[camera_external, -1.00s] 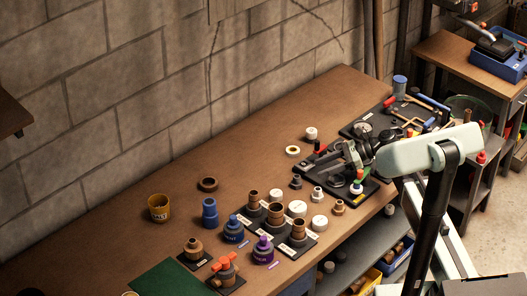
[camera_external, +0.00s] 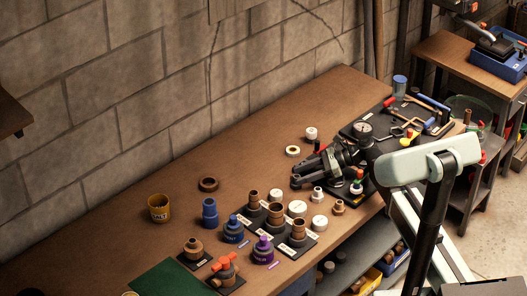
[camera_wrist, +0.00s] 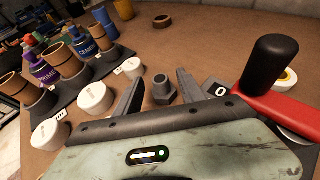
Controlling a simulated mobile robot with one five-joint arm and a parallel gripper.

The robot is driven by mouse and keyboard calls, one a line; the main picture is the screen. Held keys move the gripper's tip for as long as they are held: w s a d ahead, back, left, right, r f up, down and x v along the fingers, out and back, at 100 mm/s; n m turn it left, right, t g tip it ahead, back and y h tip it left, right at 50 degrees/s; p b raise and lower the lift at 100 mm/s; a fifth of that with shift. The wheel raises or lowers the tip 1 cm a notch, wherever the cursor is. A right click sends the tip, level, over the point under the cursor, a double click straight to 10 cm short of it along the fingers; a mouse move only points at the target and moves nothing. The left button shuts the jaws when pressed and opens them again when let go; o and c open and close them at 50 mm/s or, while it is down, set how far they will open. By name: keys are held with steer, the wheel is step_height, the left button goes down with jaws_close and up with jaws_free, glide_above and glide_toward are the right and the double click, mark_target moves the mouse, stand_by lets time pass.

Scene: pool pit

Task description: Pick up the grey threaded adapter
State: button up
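The grey threaded adapter (camera_wrist: 163,90) stands on the bench, a dark grey piece with a hex collar, seen in the wrist view between the two fingers. My gripper (camera_wrist: 158,84) is open, with one finger on each side of the adapter and visible gaps to it. In the external view my gripper (camera_external: 299,175) is low over the bench, and its fingers hide the adapter there.
White round caps (camera_wrist: 95,97) stand left of the gripper. Left of them is a dark rack (camera_external: 277,229) with brown fittings. A small pale fitting (camera_external: 317,194) is close to the gripper.

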jaws_close()
step_height(320, 180, up, 10)
steer(key=p, duration=1)
